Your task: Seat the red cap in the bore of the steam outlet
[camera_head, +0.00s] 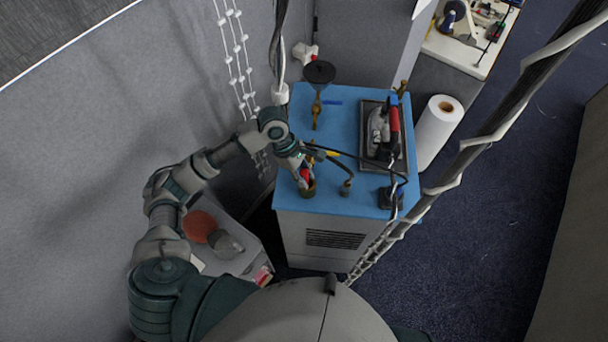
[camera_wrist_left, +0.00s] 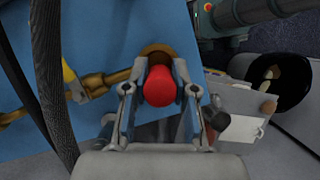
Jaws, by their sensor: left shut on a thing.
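My left gripper (camera_head: 304,176) is over the front left corner of the blue-topped steam station. It is shut on the red cap (camera_wrist_left: 160,87), which sits between the two fingers in the left wrist view. A brass steam outlet (camera_head: 307,191) stands at that corner, right at the fingertips. In the wrist view its round brass rim (camera_wrist_left: 154,50) shows just beyond the cap. The cap and fingers hide part of the bore, so I cannot tell whether the cap touches it. My right gripper is not in view.
The blue top (camera_head: 340,110) also carries an iron (camera_head: 379,132) on a dark rest, a brass valve with a black funnel (camera_head: 319,73), a small knobbed fitting (camera_head: 346,187) and a dark hose. A white roll (camera_head: 438,130) stands to the right. Grey partitions close in the left.

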